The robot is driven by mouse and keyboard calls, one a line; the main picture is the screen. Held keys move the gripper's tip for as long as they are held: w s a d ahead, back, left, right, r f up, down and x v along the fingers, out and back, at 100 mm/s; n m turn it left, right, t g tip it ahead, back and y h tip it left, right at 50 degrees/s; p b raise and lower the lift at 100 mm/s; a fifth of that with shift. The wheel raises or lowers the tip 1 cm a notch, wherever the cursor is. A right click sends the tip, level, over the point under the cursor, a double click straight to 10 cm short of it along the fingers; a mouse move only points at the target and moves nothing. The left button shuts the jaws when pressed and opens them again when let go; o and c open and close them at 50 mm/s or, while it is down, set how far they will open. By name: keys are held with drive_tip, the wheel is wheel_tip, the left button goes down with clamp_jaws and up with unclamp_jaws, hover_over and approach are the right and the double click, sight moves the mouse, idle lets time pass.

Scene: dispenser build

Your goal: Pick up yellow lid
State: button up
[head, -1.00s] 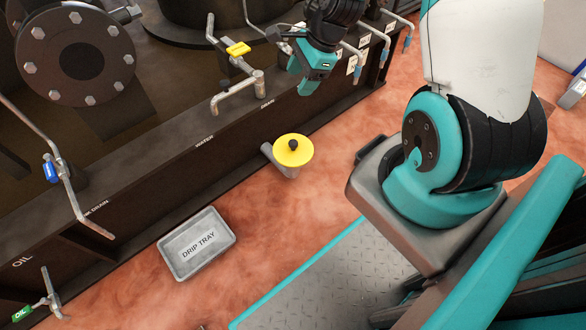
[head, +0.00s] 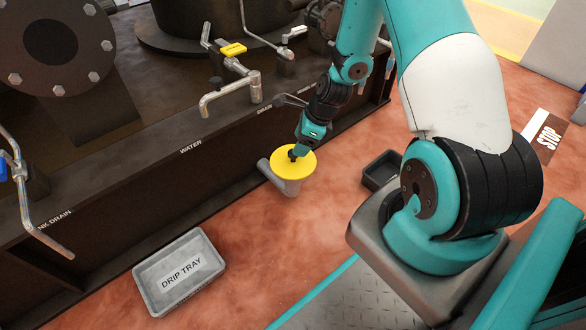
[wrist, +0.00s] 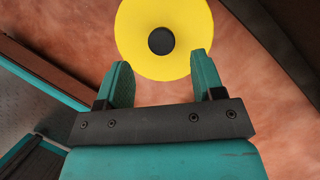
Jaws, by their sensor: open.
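The yellow lid (head: 279,163) is a round disc with a small black knob (wrist: 161,41) at its centre. It sits on top of a grey pipe stub (head: 291,187) beside the dark machine base. In the wrist view the yellow lid (wrist: 135,47) lies just beyond my fingertips. My gripper (head: 297,153) is at the lid in the head view, close to the knob and partly hiding it. In the wrist view my gripper (wrist: 158,66) is open and empty, its two teal fingers apart and the knob ahead of the gap between them.
A grey drip tray (head: 205,246) lies on the reddish floor at the lower left. A dark open bin (head: 381,166) stands right of the lid. Metal taps, one with a yellow handle (head: 233,49), stick out above the machine base (head: 130,190).

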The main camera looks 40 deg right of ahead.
sight(293, 158)
drive_tip(key=b+x, duration=0.5)
drive_tip(key=x, duration=0.1)
drive_tip(key=shift+w+r, duration=0.1)
drive_tip(key=shift+r, duration=0.15)
drive_tip(key=shift+c, duration=0.2)
drive_tip(key=c, duration=1)
